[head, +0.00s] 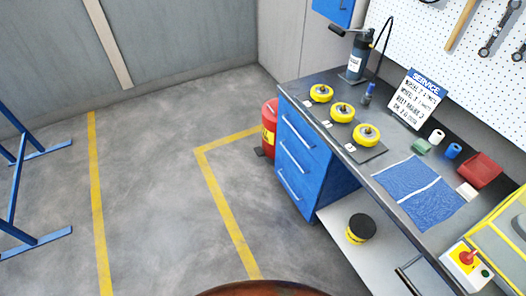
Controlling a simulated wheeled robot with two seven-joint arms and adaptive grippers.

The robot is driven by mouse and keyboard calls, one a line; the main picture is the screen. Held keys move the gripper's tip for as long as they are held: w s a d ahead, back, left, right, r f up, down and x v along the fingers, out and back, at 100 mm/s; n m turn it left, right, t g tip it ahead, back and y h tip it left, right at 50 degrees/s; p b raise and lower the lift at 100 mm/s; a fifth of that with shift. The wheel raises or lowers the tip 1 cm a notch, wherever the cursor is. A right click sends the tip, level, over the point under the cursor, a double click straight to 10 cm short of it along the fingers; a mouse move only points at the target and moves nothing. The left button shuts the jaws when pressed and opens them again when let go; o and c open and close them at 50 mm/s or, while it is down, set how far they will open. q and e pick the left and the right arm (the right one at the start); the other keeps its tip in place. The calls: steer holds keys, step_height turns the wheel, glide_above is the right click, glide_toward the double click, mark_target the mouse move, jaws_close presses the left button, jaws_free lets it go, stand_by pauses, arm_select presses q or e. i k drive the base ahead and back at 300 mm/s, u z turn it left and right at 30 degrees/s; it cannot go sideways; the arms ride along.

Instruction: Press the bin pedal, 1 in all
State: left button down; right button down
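A red bin (268,138) with a yellow label stands on the floor against the left end of the blue drawer cabinet. The cabinet hides part of the bin. A small dark pedal (258,151) sticks out low at the bin's left side, close to the floor. The bin's lid is too small to tell open or shut. Neither of my grippers is in view.
A workbench (318,105) with a blue drawer cabinet (296,150) runs along the right. It carries yellow round pieces, a bottle pump, a sign and blue cloths. A blue stand (18,170) is at left. The floor (165,200) between is clear. A rust-brown curved edge (262,289) shows at the bottom.

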mark_target(259, 151)
steer(key=u, duration=1.05)
steer(key=i, duration=2.6)
steer(key=z, duration=3.05)
